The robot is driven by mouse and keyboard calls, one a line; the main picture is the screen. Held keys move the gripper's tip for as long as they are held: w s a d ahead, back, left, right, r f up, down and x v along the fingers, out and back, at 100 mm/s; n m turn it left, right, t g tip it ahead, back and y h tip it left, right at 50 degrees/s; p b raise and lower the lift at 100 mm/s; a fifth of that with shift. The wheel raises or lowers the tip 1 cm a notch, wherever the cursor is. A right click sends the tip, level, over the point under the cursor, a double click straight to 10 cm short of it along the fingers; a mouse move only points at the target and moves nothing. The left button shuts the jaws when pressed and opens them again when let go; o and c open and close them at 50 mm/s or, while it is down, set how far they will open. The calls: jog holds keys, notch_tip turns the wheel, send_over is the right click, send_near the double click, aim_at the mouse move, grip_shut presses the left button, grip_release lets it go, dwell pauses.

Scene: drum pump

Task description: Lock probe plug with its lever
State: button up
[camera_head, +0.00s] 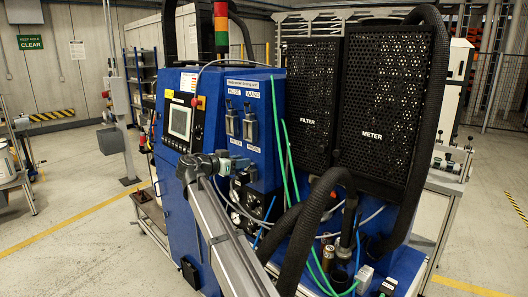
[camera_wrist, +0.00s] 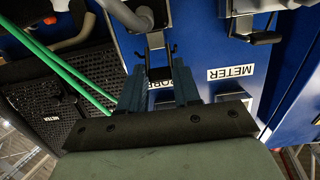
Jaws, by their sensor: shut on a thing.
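My gripper (camera_wrist: 160,76) shows in the wrist view with its two blue-grey fingers on either side of a dark forked lever (camera_wrist: 156,43). It is shut on this lever, just below the probe plug (camera_wrist: 145,15) at the top edge. The white label (camera_wrist: 163,94) behind the fingers is partly covered and looks like PROBE. In the head view my gripper (camera_head: 228,164) is at the front of the blue cabinet. The plug and lever are too small and covered to make out there, and I cannot tell whether the lever is fully closed.
A second socket with its own lever (camera_wrist: 255,38) sits to the right, by the METER label (camera_wrist: 231,73). Green hoses (camera_wrist: 70,72) pass on the left in front of a perforated black panel (camera_wrist: 75,100). A thick black hose (camera_head: 308,225) loops right of my arm.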

dwell(0.3)
jog(key=shift+s+a+f+t+h, duration=0.15)
jog(key=shift+f+t+h, duration=0.2)
jog(key=shift+t+h, duration=0.25)
jog(key=shift+f, duration=0.1)
jog(key=shift+s+f+t+h, duration=0.1)
jog(key=shift+f+t+h, duration=0.1)
jog(key=shift+t+h, duration=0.2)
jog(key=o, duration=0.8)
jog(key=shift+a, duration=0.1)
jog(key=shift+s+a+r, duration=0.35)
jog(key=shift+s+a, duration=0.8)
jog(key=shift+s+a+r, duration=0.35)
jog(key=shift+s+a, duration=0.85)
jog(key=shift+s+a+r, duration=0.35)
jog(key=shift+s+a, duration=0.8)
